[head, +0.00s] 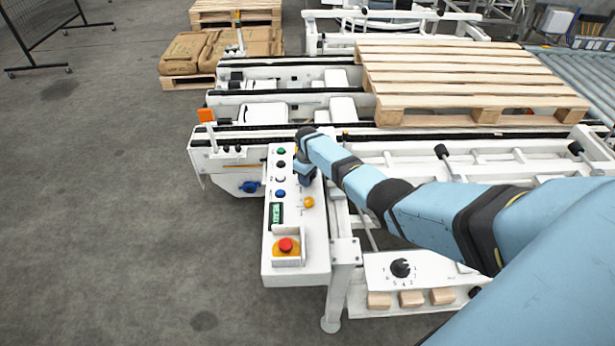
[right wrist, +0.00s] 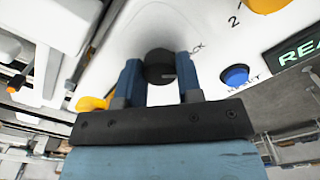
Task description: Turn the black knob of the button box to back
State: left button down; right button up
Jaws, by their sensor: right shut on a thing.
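The button box (head: 309,255) is a white slanted panel at the middle of the head view. My right gripper (head: 305,178) is over its right upper part and hides the knob there. In the right wrist view the black knob (right wrist: 159,64) sits between the two blue fingers of my right gripper (right wrist: 160,82), which are shut on it. A small pale mark line shows on the knob, pointing to the right of the picture. Letters ending in "CK" are printed beside it, partly hidden. My left gripper is not in view.
The box carries an emergency stop (head: 286,246), a yellow button (head: 308,202), a blue button (right wrist: 235,76) and a green display (right wrist: 299,50). A separate dial (head: 400,267) is on a lower panel. A wooden pallet (head: 460,75) lies on the conveyor behind.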

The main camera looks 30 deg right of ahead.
jog(key=shift+w+r, duration=0.1)
dwell(0.3)
jog(key=o, duration=0.9)
notch_tip(320, 180, up, 14)
jog(key=shift+f+p, duration=0.1)
jog(key=shift+p, duration=0.65)
